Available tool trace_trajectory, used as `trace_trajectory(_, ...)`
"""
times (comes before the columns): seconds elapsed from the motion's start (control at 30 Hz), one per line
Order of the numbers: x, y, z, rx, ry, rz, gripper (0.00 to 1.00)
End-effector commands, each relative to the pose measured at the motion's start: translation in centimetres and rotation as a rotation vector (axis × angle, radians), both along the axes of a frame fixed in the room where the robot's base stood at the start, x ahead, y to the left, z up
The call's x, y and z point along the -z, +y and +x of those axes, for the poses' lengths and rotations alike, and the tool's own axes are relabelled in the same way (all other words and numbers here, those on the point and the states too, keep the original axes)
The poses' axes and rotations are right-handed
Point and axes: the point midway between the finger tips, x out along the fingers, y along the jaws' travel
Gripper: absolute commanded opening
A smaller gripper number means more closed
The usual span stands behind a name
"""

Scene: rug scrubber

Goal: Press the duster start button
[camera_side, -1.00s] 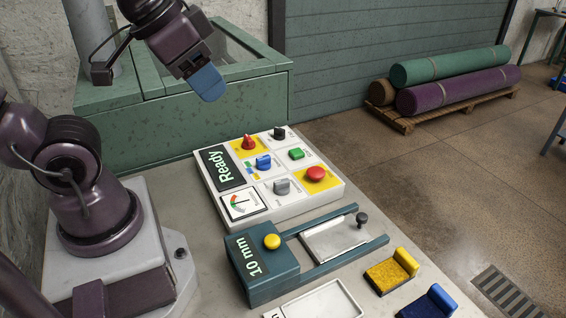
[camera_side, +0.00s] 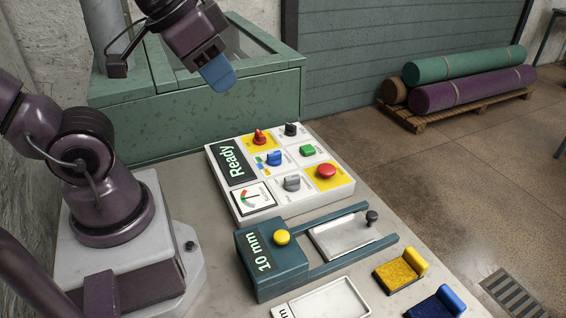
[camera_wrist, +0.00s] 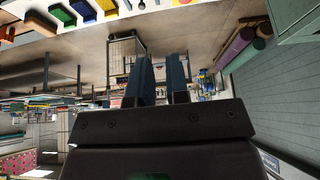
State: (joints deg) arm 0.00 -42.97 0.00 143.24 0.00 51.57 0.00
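The white control panel (camera_side: 283,200) lies on the bench with a lit "Ready" display (camera_side: 235,163). It carries a green button (camera_side: 307,150), a large red button on a yellow patch (camera_side: 326,171), a red knob (camera_side: 259,137), a blue knob (camera_side: 273,158), a grey knob (camera_side: 291,183) and a black knob (camera_side: 290,129). Their small labels are too blurred to read, so I cannot tell which is marked duster start. My gripper (camera_side: 218,75) hangs above and behind the panel, touching nothing. In the wrist view, my gripper's blue fingers (camera_wrist: 162,80) stand apart with an empty gap.
A teal "10 mm" unit (camera_side: 268,258) with a yellow button (camera_side: 282,238) and rails stands in front of the panel. Yellow (camera_side: 398,271) and blue (camera_side: 437,303) pads lie at front right. A green machine (camera_side: 200,115) stands behind. Air above the panel is clear.

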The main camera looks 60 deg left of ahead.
Motion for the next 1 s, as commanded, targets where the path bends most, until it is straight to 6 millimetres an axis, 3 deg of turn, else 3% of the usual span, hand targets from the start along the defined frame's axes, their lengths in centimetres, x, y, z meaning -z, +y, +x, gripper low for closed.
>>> trace_trajectory(0.07,0.00,0.00,0.00,0.000,0.000,0.000,0.00)
trace_trajectory(1.0,0.00,0.00,0.00,0.000,0.000,0.000,0.00)
